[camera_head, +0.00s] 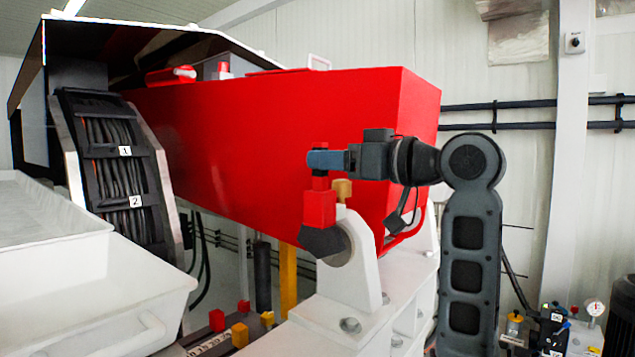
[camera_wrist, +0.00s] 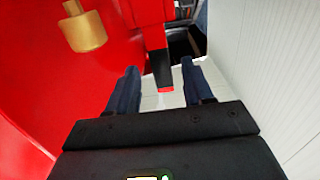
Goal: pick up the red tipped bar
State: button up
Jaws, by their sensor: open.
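In the head view a red tipped bar (camera_head: 320,184) stands upright, with a dark middle and a small red top end, on a red block (camera_head: 320,208). In the wrist view its dark shaft (camera_wrist: 161,68) and red tip lie between my two blue fingers. My gripper (camera_head: 314,160) is open and level, pointing left, with its fingertips at the bar's top end. It also shows in the wrist view (camera_wrist: 160,72), with a gap on both sides of the bar. Part of the bar's top end is hidden by the fingers in the head view.
A gold piece (camera_head: 342,190) stands close beside the bar. A large red housing (camera_head: 270,140) is close behind my gripper. A white pump bracket (camera_head: 353,270) is below. A white tray (camera_head: 90,270) is at the left, and several red and yellow blocks (camera_head: 240,335) sit low down.

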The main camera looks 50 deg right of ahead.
aim_at(312, 190)
jog(key=w, duration=0.4)
jog(key=shift+w+a, duration=0.2)
jog(key=shift+a, duration=0.05)
grip_shut()
dwell(0.4)
